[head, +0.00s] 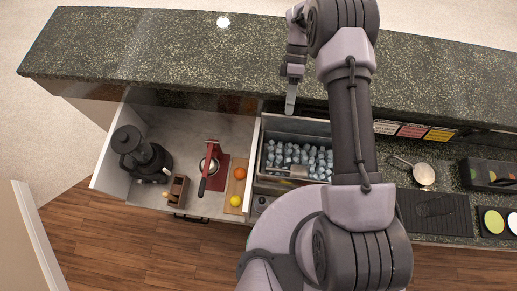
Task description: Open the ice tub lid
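The ice tub (264,186) is a steel well set at the counter's working side, just left of my arm. Ice cubes (297,155) show inside it, and a pale metal piece, perhaps a scoop, lies across the front of the ice. A flat grey panel (292,125) runs along the tub's back edge; I cannot tell whether it is the lid. My arm hides the tub's right end.
At right are a strainer (424,174), a black mat (436,212) and a garnish box (488,174). The raised speckled counter (190,50) is clear.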

